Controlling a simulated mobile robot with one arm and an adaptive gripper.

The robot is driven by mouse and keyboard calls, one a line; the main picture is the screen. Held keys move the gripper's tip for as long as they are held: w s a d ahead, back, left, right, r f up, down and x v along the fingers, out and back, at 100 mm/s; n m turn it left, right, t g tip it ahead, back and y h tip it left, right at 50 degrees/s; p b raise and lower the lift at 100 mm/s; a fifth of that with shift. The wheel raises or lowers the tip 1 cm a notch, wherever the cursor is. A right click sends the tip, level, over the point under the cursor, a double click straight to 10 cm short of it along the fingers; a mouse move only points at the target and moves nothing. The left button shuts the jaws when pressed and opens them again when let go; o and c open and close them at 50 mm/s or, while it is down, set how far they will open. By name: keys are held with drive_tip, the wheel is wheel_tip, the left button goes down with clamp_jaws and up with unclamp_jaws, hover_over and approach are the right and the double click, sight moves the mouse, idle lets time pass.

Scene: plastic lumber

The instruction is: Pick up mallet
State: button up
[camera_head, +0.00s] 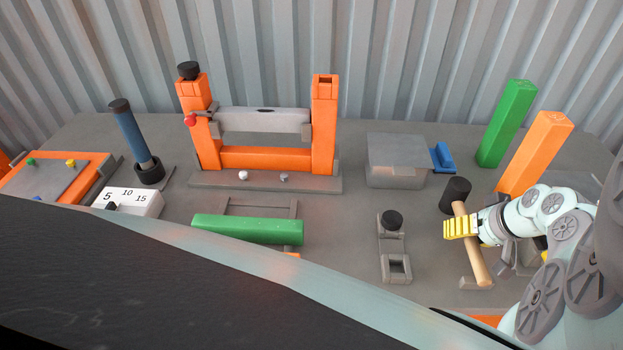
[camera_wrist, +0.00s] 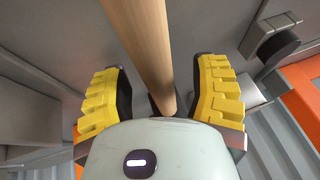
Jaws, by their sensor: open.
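The mallet has a black head (camera_head: 455,192) and a light wooden handle (camera_head: 475,255), at the right of the table in the head view. The handle slopes from the head toward the table's near side. My gripper (camera_head: 460,226) is at the handle just below the head, its yellow fingers overlapping it in the head view. In the wrist view the handle (camera_wrist: 147,50) runs between my open yellow fingers (camera_wrist: 165,98), with a gap on each side. The mallet head is not clearly seen in the wrist view.
A green post (camera_head: 507,122) and an orange post (camera_head: 536,152) stand behind my gripper. A grey box (camera_head: 395,160) with a blue handle is behind and left. A grey fixture with a black knob (camera_head: 392,221) is left of the mallet. An orange frame (camera_head: 323,130) stands farther left.

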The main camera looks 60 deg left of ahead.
clamp_jaws()
idle(0.5)
